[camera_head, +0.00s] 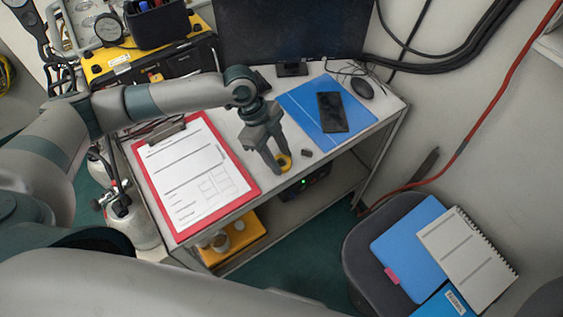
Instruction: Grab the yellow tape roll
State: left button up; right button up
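The yellow tape roll (286,164) is at the front edge of the white desk, right of the red clipboard. My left gripper (279,162) points down at it from above. Its fingertips are at the roll and hide part of it. The two fingers stand apart with a gap between them. I cannot tell whether they press on the roll or only stand around it. The roll seems to be on or just above the desk top. My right gripper is not in view.
A red clipboard (245,186) with paper lies left of the roll. A small dark object (306,153) lies close to its right. Behind are a blue folder (304,110) with a black phone (332,112), a mouse (362,88) and a monitor (290,30). A grey bin (358,250) stands front right.

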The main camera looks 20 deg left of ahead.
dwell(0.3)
pick_arm(q)
jog(key=shift+r+b, duration=0.5)
jog(key=shift+r, duration=0.4)
jog(key=shift+d+r+b, duration=0.2)
jog(key=shift+r+b, duration=0.35)
jog(key=shift+r, duration=0.65)
jog(key=d+r+b, duration=0.3)
jog(key=d+r, duration=0.4)
jog(key=d, duration=0.4)
jog(key=shift+s+d, duration=0.15)
jog(key=shift+s, duration=0.15)
jog(key=shift+f, duration=0.15)
